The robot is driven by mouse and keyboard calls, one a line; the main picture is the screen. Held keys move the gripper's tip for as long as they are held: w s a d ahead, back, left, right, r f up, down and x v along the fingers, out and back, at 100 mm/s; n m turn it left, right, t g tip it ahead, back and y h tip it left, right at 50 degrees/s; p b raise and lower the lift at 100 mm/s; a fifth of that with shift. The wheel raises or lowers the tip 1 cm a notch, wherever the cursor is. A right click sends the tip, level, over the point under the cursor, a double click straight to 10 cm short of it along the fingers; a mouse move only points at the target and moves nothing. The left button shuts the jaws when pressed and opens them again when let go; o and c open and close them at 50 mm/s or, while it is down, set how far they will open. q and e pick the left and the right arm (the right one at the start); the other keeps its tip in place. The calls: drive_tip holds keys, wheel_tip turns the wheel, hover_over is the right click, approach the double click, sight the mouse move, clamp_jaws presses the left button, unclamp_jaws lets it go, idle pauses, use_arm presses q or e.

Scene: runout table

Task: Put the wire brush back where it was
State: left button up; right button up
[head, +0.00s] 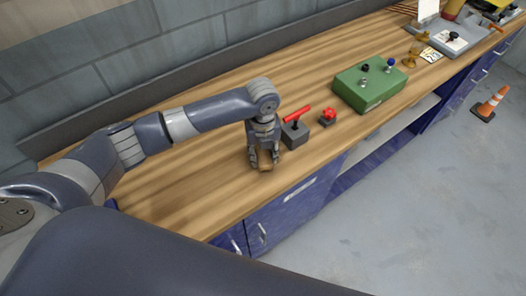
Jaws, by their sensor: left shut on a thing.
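My left gripper (264,160) points down over the wooden table (200,180), near its front edge. It is shut on a small brown piece (265,168), which looks like the wire brush's wooden body. The fingers hide much of it, and its bristles do not show. The brush is at or just above the table top; I cannot tell whether it touches. My right gripper is not in view.
Just right of the gripper stand a grey block with a red handle (297,115) and a small red knob (329,114). Farther right is a green box (370,88) with several knobs. The table left of the gripper is clear.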

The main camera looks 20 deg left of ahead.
sight(263, 153)
use_arm(q)
drive_tip(key=o, duration=1.1)
drive_tip(key=shift+f, duration=0.15)
wheel_tip(263, 153, up, 12)
drive_tip(key=b, duration=0.3)
drive_tip(key=shift+r, duration=0.2)
